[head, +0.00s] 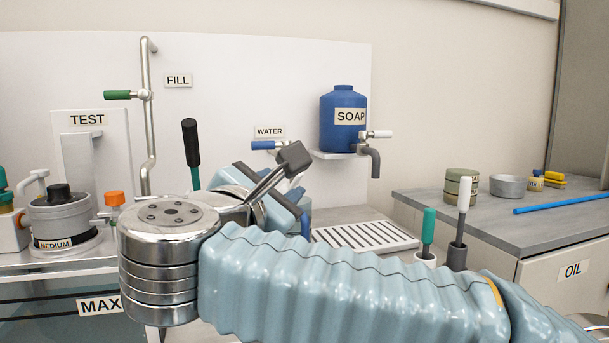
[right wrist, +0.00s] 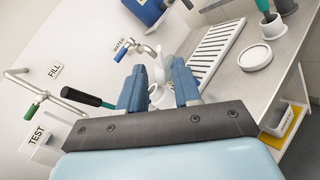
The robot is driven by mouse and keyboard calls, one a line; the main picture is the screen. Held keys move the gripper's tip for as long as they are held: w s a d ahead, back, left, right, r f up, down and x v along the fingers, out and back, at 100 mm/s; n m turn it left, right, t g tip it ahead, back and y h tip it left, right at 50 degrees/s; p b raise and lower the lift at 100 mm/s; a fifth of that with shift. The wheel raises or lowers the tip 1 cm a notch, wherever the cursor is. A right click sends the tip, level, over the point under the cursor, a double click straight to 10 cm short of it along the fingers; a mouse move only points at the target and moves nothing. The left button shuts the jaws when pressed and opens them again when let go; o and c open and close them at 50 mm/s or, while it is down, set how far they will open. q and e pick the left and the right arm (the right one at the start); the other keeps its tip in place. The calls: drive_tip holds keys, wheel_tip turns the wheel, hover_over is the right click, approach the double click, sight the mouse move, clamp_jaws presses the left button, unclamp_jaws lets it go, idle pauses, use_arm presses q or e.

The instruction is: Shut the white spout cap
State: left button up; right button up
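A small white, spout-like part (right wrist: 159,72) shows between the fingers in the right wrist view, above a pale round body (right wrist: 160,97). I cannot make out the cap separately or tell whether it is open. In the head view this part is mostly hidden behind my gripper. My right gripper (head: 288,196) has blue fingers and shows by the sink side of the bench. In the right wrist view its fingers (right wrist: 158,66) are spread apart on either side of the white part, with no clear contact. My left gripper is not in view.
The blue-handled water tap (head: 264,145) and blue soap tank (head: 345,118) are on the wall behind. A black-handled rod (head: 191,143) stands close left of the gripper. A slotted drain grid (head: 367,235) lies to the right. Cups with green and white handles stand further right.

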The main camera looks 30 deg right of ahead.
sight(296, 178)
drive_tip(key=x, duration=0.9)
drive_tip(key=shift+w+d+p, duration=0.1)
drive_tip(key=shift+w+p, duration=0.1)
drive_tip(key=shift+p, duration=0.2)
clamp_jaws()
